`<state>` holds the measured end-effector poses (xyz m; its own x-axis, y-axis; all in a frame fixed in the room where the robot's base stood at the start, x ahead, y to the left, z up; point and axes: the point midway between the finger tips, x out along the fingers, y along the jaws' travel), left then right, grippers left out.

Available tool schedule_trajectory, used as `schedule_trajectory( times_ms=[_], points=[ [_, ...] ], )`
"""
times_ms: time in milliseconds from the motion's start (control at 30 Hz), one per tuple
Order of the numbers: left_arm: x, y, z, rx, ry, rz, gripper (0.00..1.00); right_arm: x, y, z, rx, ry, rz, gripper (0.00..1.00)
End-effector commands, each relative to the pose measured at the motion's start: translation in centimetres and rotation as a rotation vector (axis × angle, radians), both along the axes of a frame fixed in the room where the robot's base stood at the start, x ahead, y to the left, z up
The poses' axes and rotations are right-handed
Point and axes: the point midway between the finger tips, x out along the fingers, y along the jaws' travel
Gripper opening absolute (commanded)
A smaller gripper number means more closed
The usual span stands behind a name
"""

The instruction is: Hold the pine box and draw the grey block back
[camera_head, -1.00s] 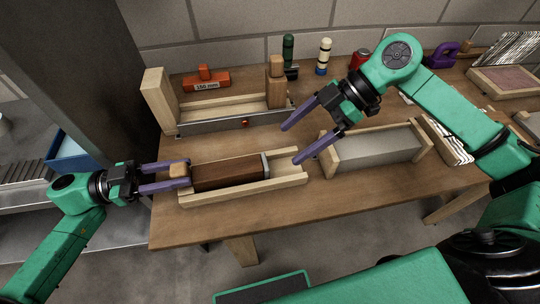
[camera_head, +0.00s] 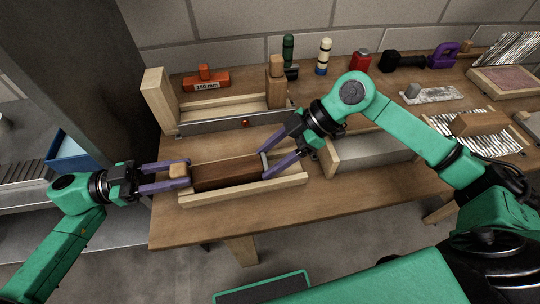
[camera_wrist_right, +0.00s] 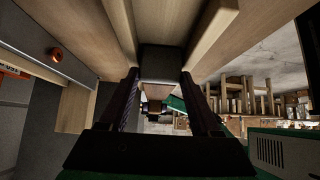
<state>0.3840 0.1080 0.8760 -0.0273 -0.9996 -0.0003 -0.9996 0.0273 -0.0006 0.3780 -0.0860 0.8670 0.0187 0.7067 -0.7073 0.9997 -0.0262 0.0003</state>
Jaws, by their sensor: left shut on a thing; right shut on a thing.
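The pine box (camera_head: 292,183) is a long, pale, open-topped trough lying on the bench in the head view. A dark brown block (camera_head: 225,172) fills much of it. The grey block (camera_wrist_right: 162,60) stands across the trough at the brown block's right end; in the head view it is mostly hidden by my fingers. My left gripper (camera_head: 186,172) is shut on the light wooden piece at the box's left end. My right gripper (camera_head: 264,163) reaches in from the upper right, shut on the grey block. Its fingers lie between the box's side walls in the right wrist view.
Behind stands another wooden frame (camera_head: 154,98) with a grey metal front rail. An orange 150 mm gauge (camera_head: 206,82) and small bottles stand at the back. A box with a grey panel (camera_head: 372,155) sits close on the right. The bench front is clear.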

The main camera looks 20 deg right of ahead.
Motion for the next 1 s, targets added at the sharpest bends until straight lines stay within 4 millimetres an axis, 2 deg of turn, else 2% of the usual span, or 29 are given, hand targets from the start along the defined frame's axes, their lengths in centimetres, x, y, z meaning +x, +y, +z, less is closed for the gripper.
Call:
schedule_trajectory(
  times_ms=[133, 400, 733, 767, 800, 833, 1000],
  points=[
    [0.0, 0.0, -0.1, 0.002, 0.002, 0.000, 0.00, 0.0, -0.9, -0.1, -0.002, 0.002, -0.004, 0.00],
    [0.0, 0.0, -0.1, 0.002, 0.002, 0.000, 0.00, -0.1, -5.8, -0.1, -0.004, 0.002, -0.005, 0.00],
    [0.0, 0.1, -0.1, 0.003, 0.002, 0.002, 0.00, 0.0, -6.5, 0.0, -0.004, -0.002, -0.004, 0.00],
    [0.0, 0.1, -0.1, 0.004, 0.002, 0.002, 0.00, 0.0, -6.5, 0.0, -0.004, -0.003, -0.004, 0.68],
    [0.1, 0.1, -0.1, 0.004, 0.002, 0.003, 0.00, 0.0, -6.5, 0.0, -0.004, -0.003, -0.004, 0.83],
    [0.1, 0.1, -0.1, 0.004, 0.003, 0.003, 0.00, 0.0, -6.5, 0.0, -0.004, -0.003, -0.004, 0.94],
    [0.0, 0.1, -0.1, 0.004, 0.002, 0.002, 0.00, -0.1, -6.4, 0.0, -0.002, -0.001, -0.001, 0.95]
  ],
)
